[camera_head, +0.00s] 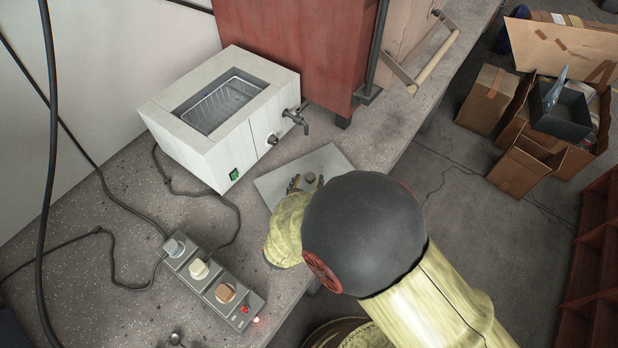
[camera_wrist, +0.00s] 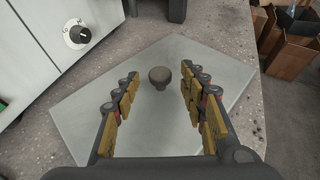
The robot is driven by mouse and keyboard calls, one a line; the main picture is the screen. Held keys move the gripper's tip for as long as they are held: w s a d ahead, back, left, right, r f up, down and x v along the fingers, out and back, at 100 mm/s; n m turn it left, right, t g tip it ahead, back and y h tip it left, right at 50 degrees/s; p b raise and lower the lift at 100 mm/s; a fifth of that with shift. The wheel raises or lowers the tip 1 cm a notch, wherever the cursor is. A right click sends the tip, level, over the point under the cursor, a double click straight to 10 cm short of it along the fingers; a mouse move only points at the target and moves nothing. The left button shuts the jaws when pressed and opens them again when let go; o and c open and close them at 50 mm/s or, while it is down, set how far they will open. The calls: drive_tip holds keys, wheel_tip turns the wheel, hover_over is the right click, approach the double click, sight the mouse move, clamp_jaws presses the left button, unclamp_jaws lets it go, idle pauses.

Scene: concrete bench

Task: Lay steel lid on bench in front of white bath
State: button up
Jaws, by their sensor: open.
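The steel lid (camera_head: 331,161) lies flat on the bench in front of the white bath (camera_head: 222,110). The lid is a grey plate with a dark round knob (camera_head: 310,178) at its middle. In the wrist view the lid (camera_wrist: 215,75) fills much of the picture, and its knob (camera_wrist: 159,77) stands between the fingers. My gripper (camera_head: 308,184) is open over the lid, with a finger on each side of the knob and clear of it. The bath's top is open and shows a wire rack inside. My arm hides the lid's near corner in the head view.
The concrete bench (camera_head: 130,200) holds a power strip (camera_head: 212,280) with several plugs and cables at the left. A tap (camera_head: 295,117) juts from the bath near the lid. A red cabinet (camera_head: 290,50) stands behind. Cardboard boxes (camera_head: 487,98) are on the floor at right.

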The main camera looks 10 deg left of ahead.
drive_tip(key=p+v, duration=0.3)
drive_tip(key=v, duration=0.7)
drive_tip(key=shift+p, duration=0.3)
drive_tip(key=shift+w, duration=0.1)
drive_tip(key=w+d+r+m+g+h, duration=0.1)
drive_tip(key=d+r+m+g+h, duration=0.1)
drive_tip(key=d+r+m, duration=0.5)
drive_tip(key=w+d+r+m+g+h, duration=0.1)
drive_tip(key=d+r+m+g+h, duration=0.2)
drive_tip(key=d, duration=0.6)
drive_tip(key=w+d+r+m+g+h, duration=0.15)
drive_tip(key=d+r+m, duration=0.25)
drive_tip(key=d+m, duration=0.4)
drive_tip(key=s+d+r+m+g+y, duration=0.2)
drive_tip(key=s+d+r+m+g, duration=0.15)
drive_tip(key=s+d+m, duration=0.4)
drive_tip(key=s+r+m+t+y, duration=0.2)
drive_tip(key=s+r+m+y, duration=0.2)
drive_tip(key=r+m, duration=0.5)
drive_tip(key=shift+s+d+r+m, duration=0.25)
drive_tip(key=shift+s+m, duration=0.5)
drive_tip(key=shift+s, duration=0.25)
drive_tip(key=shift+y, duration=0.25)
